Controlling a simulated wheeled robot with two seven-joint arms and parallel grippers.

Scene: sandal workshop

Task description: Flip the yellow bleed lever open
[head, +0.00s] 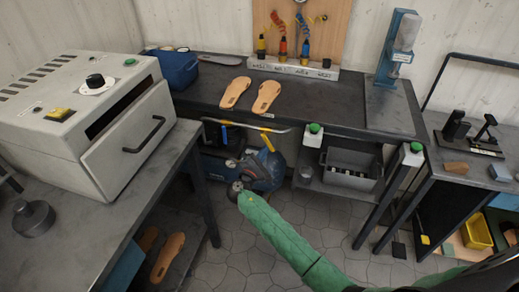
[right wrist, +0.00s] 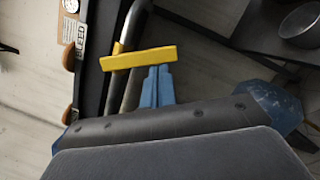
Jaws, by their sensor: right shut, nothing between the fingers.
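The yellow bleed lever (head: 267,141) sits on a pipe just under the front edge of the back bench, above a blue tank. In the right wrist view the lever (right wrist: 138,57) lies across a metal pipe, beside a white plate marked BLEED (right wrist: 80,38). My left gripper is not in view.
The bench top overhangs the blue tank (head: 268,172). A pair of tan soles (head: 250,94) lies on the bench. A grey oven (head: 80,120) on a table stands at the left. A grey bin (head: 350,174) is on a shelf to the right. Floor in front is free.

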